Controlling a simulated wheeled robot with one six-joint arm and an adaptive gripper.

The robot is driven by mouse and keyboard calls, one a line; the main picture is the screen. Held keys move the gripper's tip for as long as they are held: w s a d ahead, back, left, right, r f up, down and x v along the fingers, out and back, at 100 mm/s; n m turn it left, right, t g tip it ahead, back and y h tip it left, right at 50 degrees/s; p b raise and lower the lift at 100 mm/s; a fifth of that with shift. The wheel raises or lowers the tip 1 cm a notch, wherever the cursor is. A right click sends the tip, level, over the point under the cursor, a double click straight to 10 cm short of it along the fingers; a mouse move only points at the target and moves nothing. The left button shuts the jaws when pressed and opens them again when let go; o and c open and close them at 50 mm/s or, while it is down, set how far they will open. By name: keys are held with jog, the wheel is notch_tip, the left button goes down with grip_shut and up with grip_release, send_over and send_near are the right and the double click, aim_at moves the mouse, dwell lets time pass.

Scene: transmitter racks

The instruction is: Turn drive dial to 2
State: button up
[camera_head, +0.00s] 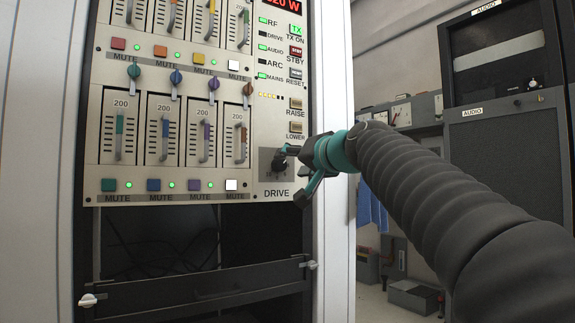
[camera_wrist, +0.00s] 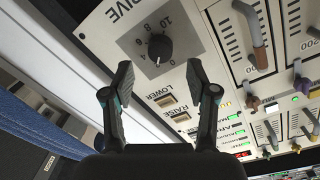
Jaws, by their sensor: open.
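In the head view the dial (camera_head: 279,162) is at the panel's lower right, partly overlapped by a finger. My gripper (camera_wrist: 159,72) is open and empty, facing the panel. In the head view my gripper (camera_head: 295,173) is just right of the dial.
The RAISE (camera_head: 296,103) and LOWER (camera_head: 296,127) buttons sit just above the dial. Fader sliders (camera_head: 165,138) and lit MUTE buttons stand to the left. A white rack post (camera_head: 334,250) is close on the right. A latched dark drawer (camera_head: 200,288) is below.

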jog(key=v, duration=0.7)
jog(key=shift+s+d, duration=0.2)
jog(key=shift+s, duration=0.15)
jog(key=s+d+f+g+h+p, duration=0.1)
jog(key=s+d+f+g+h, duration=0.1)
jog(key=f, duration=0.7)
jog(key=s+d+f+g+h+p, duration=0.1)
jog(key=f+g+h, duration=0.1)
jog(key=f, duration=0.6)
jog(key=s+d+f+g+h, duration=0.1)
jog(key=s+d+f+g, duration=0.1)
jog(key=f, duration=0.7)
jog(key=s+d+f+g+h+p, duration=0.1)
jog(key=s+d+f+p, duration=0.1)
jog(key=s, duration=0.5)
jog(key=s+d+f+g+h+p, duration=0.1)
jog(key=s+d+f+h+p, duration=0.1)
jog(key=s+f, duration=0.5)
jog(key=s+d+f+g+h+p, duration=0.1)
jog(key=s+d+f+p, duration=0.3)
jog(key=s, duration=0.4)
jog(key=shift+p, duration=0.45)
